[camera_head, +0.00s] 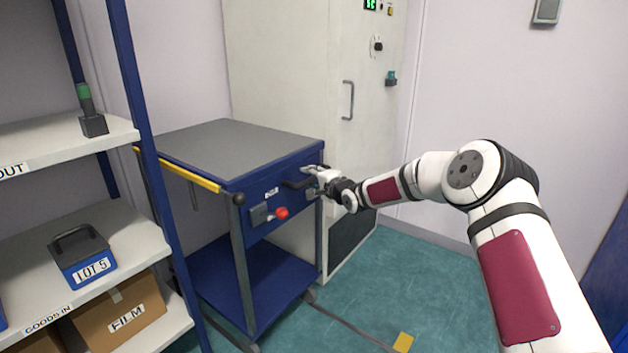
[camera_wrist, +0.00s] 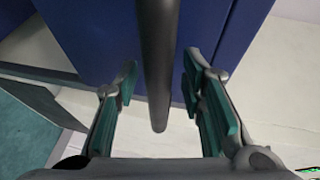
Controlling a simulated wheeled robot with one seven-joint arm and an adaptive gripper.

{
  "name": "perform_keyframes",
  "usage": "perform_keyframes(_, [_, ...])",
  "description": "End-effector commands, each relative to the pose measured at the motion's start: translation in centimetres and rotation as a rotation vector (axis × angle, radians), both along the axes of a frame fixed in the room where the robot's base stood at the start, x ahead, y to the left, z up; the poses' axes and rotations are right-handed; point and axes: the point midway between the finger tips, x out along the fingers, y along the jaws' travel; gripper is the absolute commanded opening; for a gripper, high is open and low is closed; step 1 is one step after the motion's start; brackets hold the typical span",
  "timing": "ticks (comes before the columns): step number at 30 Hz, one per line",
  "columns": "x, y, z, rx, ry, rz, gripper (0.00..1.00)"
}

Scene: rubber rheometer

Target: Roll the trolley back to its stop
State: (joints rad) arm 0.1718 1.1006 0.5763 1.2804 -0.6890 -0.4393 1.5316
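The trolley (camera_head: 230,145) is blue with a grey top and a lower shelf, and stands against the tall cream cabinet. Its dark bar handle (camera_head: 298,184) sticks out from the front panel. My gripper (camera_head: 312,182) is at the right end of this handle. In the wrist view the handle (camera_wrist: 158,65) runs between the two green-padded fingers of my gripper (camera_wrist: 162,98), with a gap on each side, so the gripper is open around it. The trolley's stop cannot be made out.
A shelf rack (camera_head: 140,95) with a blue LOT 5 box (camera_head: 85,268) and a FILM carton (camera_head: 120,318) stands close at the left. The tall cabinet (camera_head: 290,60) is behind. Green floor (camera_head: 420,265) is clear at the right, with a yellow mark (camera_head: 403,342).

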Motion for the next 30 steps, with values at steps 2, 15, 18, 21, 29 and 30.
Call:
perform_keyframes(2, [-0.2, -0.2, 0.1, 0.000, 0.000, -0.001, 0.36])
perform_keyframes(15, [-5.7, -3.7, 1.3, 0.000, 0.002, -0.002, 0.36])
perform_keyframes(18, [-7.2, -4.6, 1.6, 0.000, 0.001, -0.002, 0.36])
perform_keyframes(21, [-8.4, -5.3, 1.9, 0.001, 0.000, -0.001, 0.36])
perform_keyframes(29, [-10.0, -6.1, 2.2, 0.001, -0.001, 0.000, 0.36])
perform_keyframes(30, [-10.0, -6.1, 2.2, 0.001, -0.001, 0.000, 0.36])
